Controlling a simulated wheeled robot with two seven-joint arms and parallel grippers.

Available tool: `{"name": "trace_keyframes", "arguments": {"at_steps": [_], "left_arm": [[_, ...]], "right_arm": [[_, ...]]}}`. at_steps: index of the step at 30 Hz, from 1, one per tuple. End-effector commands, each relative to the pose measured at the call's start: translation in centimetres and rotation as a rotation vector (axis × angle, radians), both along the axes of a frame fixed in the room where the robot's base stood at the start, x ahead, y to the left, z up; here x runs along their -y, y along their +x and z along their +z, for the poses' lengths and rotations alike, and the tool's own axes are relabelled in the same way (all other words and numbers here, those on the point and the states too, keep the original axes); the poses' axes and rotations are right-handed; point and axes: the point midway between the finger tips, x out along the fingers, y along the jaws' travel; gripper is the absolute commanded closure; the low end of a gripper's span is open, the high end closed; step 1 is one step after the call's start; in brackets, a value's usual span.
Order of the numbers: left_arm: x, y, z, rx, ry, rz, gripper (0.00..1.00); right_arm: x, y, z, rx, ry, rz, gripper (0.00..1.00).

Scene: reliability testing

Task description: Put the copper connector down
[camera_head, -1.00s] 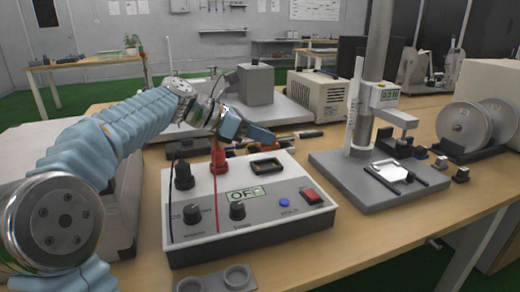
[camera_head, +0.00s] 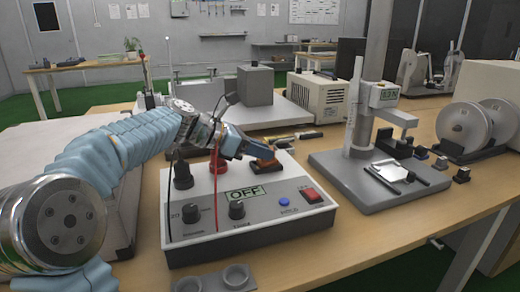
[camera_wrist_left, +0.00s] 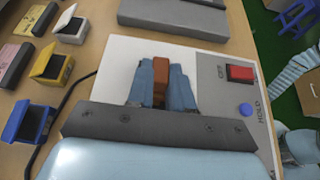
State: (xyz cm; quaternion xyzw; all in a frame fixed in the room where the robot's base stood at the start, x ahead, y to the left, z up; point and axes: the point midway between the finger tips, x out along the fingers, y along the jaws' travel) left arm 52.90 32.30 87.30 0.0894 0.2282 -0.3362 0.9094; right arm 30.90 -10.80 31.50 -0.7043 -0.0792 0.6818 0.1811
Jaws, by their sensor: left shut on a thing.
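The copper connector (camera_wrist_left: 160,83) is a small orange-brown block between the blue fingers of my left gripper (camera_wrist_left: 161,92) in the wrist view. My right gripper is not seen.
The box carries an OFF display (camera_head: 242,194), a red switch (camera_head: 310,195), knobs and tall terminals with wires. A press stand (camera_head: 372,190) is to the right. Small coloured boxes (camera_wrist_left: 26,122) lie beside the tester. The table in front of the press is clear.

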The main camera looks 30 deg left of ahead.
Motion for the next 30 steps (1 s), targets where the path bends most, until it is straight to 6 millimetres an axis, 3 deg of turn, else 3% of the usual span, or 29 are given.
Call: {"name": "trace_keyframes", "arguments": {"at_steps": [3, 4, 8, 17, 21, 30], "left_arm": [[-0.2, 0.0, -0.7, -0.011, 0.000, 0.003, 1.00], [-0.2, 0.0, -0.7, -0.012, -0.002, 0.003, 0.75], [-0.3, 0.0, -0.8, -0.014, -0.002, 0.004, 0.55], [-0.3, 0.0, -0.8, -0.016, -0.002, 0.004, 0.54], [-0.4, -0.1, 0.7, -0.014, -0.001, 0.005, 0.54], [-4.4, -4.8, 4.2, -0.008, 0.000, 0.006, 0.54]], "right_arm": [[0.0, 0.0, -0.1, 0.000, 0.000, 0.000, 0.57], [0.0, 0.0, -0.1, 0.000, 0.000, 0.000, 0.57], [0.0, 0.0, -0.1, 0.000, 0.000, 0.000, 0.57], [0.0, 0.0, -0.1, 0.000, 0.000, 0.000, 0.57], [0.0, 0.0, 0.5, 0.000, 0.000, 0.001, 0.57], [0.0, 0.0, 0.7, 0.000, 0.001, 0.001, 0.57]]}}
